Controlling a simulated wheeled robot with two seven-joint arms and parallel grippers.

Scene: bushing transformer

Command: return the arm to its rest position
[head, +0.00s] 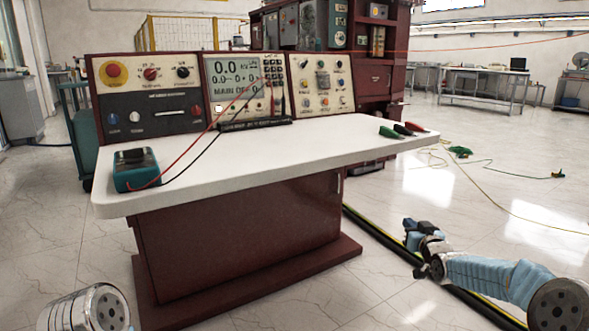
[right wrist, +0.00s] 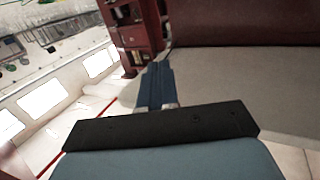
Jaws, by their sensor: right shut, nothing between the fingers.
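My right arm (head: 490,275) comes in from the lower right in the head view, held over the floor to the right of the console desk. Its gripper (head: 415,235) is at the far end of the arm, apart from the desk. In the right wrist view the right gripper (right wrist: 157,88) shows its blue fingers together with nothing between them. A silver and white link of my left arm (head: 85,312) shows at the lower left of the head view. The left gripper itself is out of the picture.
The console desk (head: 270,155) stands ahead with a white top. A teal meter (head: 135,168) lies on its left, and several coloured clips (head: 403,130) lie at its right edge. A black and yellow floor strip (head: 385,242) runs beside the desk. Open floor (head: 450,190) lies to the right.

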